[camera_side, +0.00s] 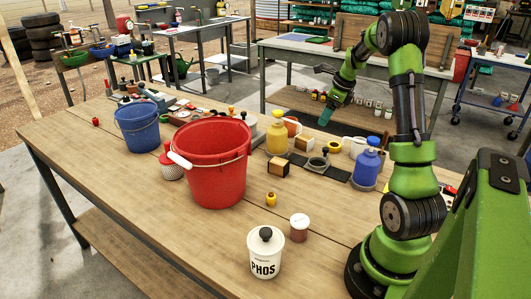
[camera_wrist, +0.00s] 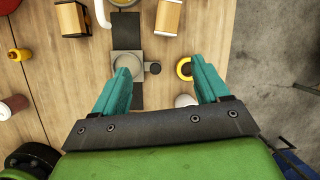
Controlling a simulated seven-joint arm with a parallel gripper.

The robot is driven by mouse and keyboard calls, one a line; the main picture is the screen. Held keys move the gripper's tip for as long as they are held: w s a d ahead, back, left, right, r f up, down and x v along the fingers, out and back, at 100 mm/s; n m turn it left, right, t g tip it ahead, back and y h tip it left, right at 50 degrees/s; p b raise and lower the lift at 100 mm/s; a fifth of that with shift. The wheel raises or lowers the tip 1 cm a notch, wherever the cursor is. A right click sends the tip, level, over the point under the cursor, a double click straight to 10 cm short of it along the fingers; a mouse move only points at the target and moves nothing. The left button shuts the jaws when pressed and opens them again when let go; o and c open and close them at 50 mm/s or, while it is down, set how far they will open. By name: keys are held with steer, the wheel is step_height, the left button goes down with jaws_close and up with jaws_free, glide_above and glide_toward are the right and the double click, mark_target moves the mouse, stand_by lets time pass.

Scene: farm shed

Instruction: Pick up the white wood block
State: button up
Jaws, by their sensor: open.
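Two small wood-coloured blocks stand on the table. The block with pale, whitish sides (camera_side: 305,144) is just right of the yellow jug; it appears at the top of the wrist view (camera_wrist: 168,17) with a tan top and white edges. I take it as the white wood block. The other block (camera_side: 278,168) has a dark side and also shows at upper left in the wrist view (camera_wrist: 73,18). My gripper (camera_side: 327,116) is open, with teal fingers (camera_wrist: 160,80) apart and nothing between them. It hangs above the table, clear of both blocks.
A grey dish on a dark mat (camera_wrist: 128,64) and a yellow ring (camera_wrist: 185,68) lie below the fingers. A yellow jug (camera_side: 277,138), blue bottle (camera_side: 366,170) and red bucket (camera_side: 217,175) stand close around. The table's front left (camera_side: 130,195) is clear.

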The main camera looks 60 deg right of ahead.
steer(key=d+r+m, duration=0.1)
steer(key=m, duration=0.3)
glide_toward(305, 137)
steer(key=f, duration=0.4)
steer(key=shift+w+a+f, duration=0.15)
steer(key=shift+w+f, duration=0.05)
steer(key=shift+f, duration=0.05)
steer(key=shift+w+r+x, duration=0.1)
steer(key=shift+w+x, duration=0.1)
steer(key=shift+x, duration=0.85)
steer(key=shift+w+r+x, duration=0.1)
steer(key=shift+w+x, duration=0.05)
steer(key=shift+x, duration=0.9)
steer(key=shift+w+x, duration=0.2)
steer(key=shift+x, duration=0.85)
steer(key=c, duration=1.1)
